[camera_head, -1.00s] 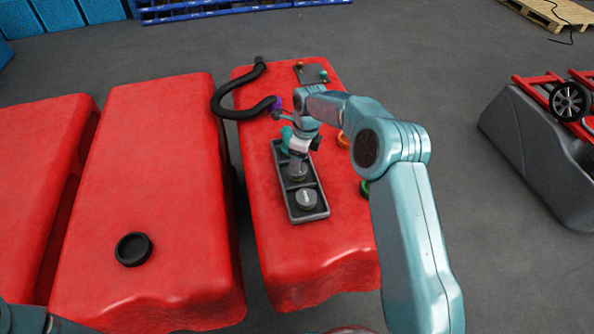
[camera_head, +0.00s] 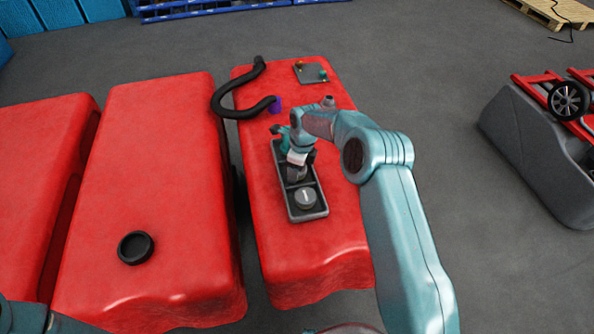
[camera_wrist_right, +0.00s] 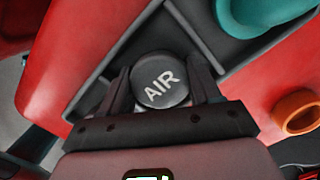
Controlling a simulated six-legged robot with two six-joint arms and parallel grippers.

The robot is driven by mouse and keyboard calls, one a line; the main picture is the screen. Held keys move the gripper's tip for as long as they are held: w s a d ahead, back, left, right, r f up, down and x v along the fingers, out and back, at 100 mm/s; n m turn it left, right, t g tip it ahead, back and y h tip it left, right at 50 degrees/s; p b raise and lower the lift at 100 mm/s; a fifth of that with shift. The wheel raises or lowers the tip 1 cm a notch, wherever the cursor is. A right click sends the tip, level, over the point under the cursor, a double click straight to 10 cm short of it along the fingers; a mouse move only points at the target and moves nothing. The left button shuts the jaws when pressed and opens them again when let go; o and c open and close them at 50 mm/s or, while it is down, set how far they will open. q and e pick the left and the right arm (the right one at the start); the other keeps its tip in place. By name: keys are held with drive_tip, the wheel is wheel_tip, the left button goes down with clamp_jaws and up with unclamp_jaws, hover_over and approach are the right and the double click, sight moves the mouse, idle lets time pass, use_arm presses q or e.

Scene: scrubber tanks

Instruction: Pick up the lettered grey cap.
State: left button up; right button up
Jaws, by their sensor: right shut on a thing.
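The lettered grey cap (camera_wrist_right: 160,80) fills the middle of the right wrist view, with "AIR" in pale letters on its top. My right gripper (camera_wrist_right: 163,88) is shut on it, one finger on each side. In the head view my right gripper (camera_head: 297,172) is low over the middle of the dark tray (camera_head: 312,213); the arm largely hides the cap there. I cannot tell whether the cap still rests in its compartment. My left gripper is not in view; only a piece of my left arm shows at the lower left.
Another grey cap (camera_head: 306,198) sits in the tray's near compartment. A teal part (camera_wrist_right: 262,14) and an orange ring (camera_wrist_right: 298,111) are close to the right gripper. A black hose (camera_head: 222,104) and purple piece (camera_head: 276,107) lie farther back.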

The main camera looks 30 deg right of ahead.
drive_tip(key=shift+r, duration=0.1)
wheel_tip(320, 180, up, 20)
idle(0.6)
